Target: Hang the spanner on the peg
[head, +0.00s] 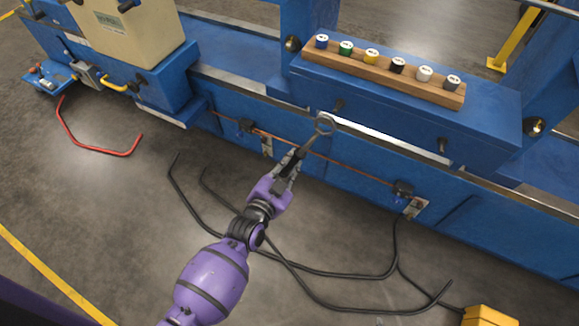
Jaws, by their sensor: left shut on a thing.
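The spanner (324,125) is grey, with its ring end pointing up and to the right, away from my arm. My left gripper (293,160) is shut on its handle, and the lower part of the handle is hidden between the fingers. A short dark peg (338,105) sticks out of the front of the blue stand. In the picture the ring is just below and left of this peg, with a small gap between them; the distance in depth cannot be told. A second similar peg (443,145) is further right. My right gripper is not in view.
A wooden block (385,78) with several coloured-top spools stands on the blue stand (490,120). A metal rail (385,138) and a thin copper-coloured rod (340,163) run along the front. Black cables (335,275) and a red bar (100,151) lie on the floor.

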